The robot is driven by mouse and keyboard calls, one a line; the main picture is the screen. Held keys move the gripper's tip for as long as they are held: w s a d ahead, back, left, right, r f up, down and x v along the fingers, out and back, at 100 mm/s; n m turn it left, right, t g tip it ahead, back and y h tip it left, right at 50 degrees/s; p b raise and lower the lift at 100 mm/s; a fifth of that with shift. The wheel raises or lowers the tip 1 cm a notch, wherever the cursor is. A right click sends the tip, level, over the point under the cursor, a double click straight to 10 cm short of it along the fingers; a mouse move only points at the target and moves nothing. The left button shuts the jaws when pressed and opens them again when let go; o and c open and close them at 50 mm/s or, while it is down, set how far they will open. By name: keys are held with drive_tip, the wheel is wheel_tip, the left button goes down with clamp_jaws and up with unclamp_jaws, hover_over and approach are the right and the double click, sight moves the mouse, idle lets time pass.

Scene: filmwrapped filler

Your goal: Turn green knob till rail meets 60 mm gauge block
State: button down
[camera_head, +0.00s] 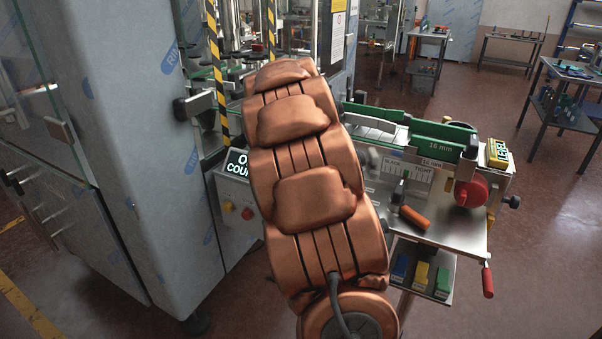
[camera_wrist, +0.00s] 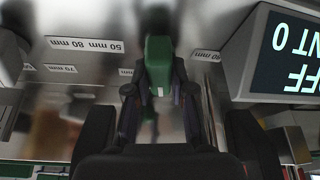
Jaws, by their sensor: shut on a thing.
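My gripper (camera_wrist: 160,95) is shut on a green piece (camera_wrist: 160,58) with a rounded, block-like shape, in the wrist view. I cannot tell whether it is the green knob or a loose block. In the head view my copper arm hides my gripper and this piece. Size labels, 50 mm among them (camera_wrist: 86,44), are on the metal surface behind it. A white scale plate (camera_head: 406,174) reads BLACK and TIGHT. I cannot make out a 60 mm gauge block for certain.
A display panel (camera_head: 237,162) stands left of my arm and close on the right in the wrist view (camera_wrist: 290,50). A red round part (camera_head: 471,189), an orange handle (camera_head: 414,218) and a red-handled lever (camera_head: 487,281) are at the right. Blue, yellow and green blocks (camera_head: 421,275) sit below.

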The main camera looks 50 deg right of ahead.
drive_tip(key=m+g, duration=0.1)
drive_tip(key=m, duration=0.1)
drive_tip(key=m+b, duration=0.1)
drive_tip(key=m, duration=0.1)
drive_tip(key=shift+f+m+g+h, duration=0.1)
drive_tip(key=shift+m+g+h, duration=0.2)
drive_tip(key=shift+g, duration=0.1)
drive_tip(key=shift+m+g+b, duration=0.5)
drive_tip(key=shift+m+g, duration=0.2)
drive_tip(key=shift+m, duration=1.2)
drive_tip(key=c, duration=1)
unclamp_jaws()
drive_tip(key=v, duration=1.2)
